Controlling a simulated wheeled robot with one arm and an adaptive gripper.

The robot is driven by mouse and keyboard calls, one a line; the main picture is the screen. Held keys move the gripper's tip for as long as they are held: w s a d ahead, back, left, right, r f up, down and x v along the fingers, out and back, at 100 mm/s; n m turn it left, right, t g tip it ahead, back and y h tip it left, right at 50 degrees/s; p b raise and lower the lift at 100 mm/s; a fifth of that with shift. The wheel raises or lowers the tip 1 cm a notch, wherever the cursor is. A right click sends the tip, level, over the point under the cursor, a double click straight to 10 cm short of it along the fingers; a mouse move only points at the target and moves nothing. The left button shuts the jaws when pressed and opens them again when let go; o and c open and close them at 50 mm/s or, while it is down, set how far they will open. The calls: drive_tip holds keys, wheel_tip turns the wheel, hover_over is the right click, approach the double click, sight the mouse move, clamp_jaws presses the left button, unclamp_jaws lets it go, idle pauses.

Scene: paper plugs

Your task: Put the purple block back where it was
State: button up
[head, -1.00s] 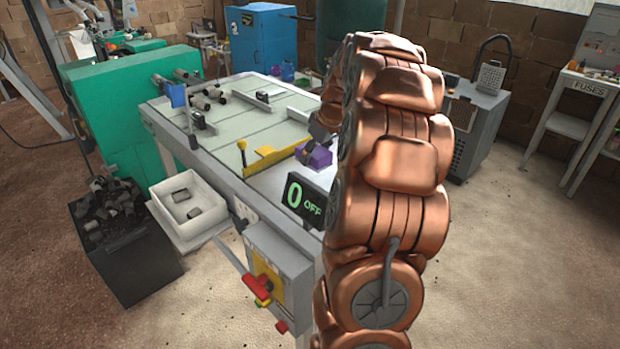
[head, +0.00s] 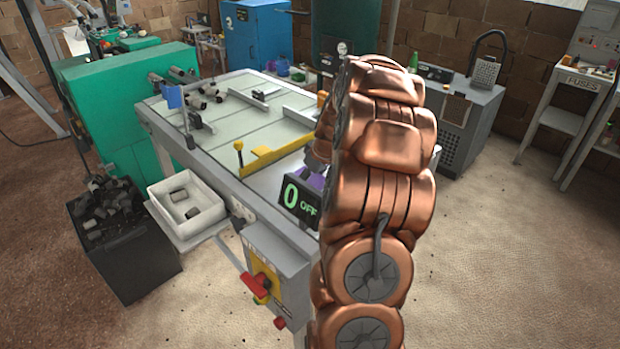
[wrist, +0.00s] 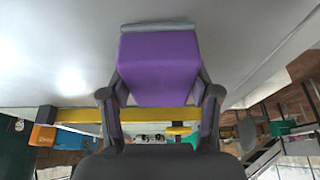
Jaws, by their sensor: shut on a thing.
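The purple block (wrist: 160,68) fills the upper middle of the wrist view, with a grey strip along its upper edge. My gripper (wrist: 160,94) is shut on it, one dark finger on each side. In the head view a small part of the purple block (head: 316,181) shows behind the display reading "0 OFF" (head: 301,199), at the near right part of the machine table (head: 270,186). My arm and the display hide the rest. I cannot tell whether the block touches the table top.
A yellow bar (head: 275,159) with a yellow-knobbed lever (head: 239,147) lies across the table, left of the block. A white tray (head: 187,232) with dark plugs sits on the near left side, beside a black bin of plugs (head: 130,262). A red-handled control box (head: 270,279) hangs in front.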

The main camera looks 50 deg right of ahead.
drive_tip(key=shift+f, duration=0.2)
drive_tip(key=o, duration=1.1)
drive_tip(key=b+v, duration=0.3)
drive_tip(key=v, duration=0.9)
drive_tip(key=shift+r, duration=0.25)
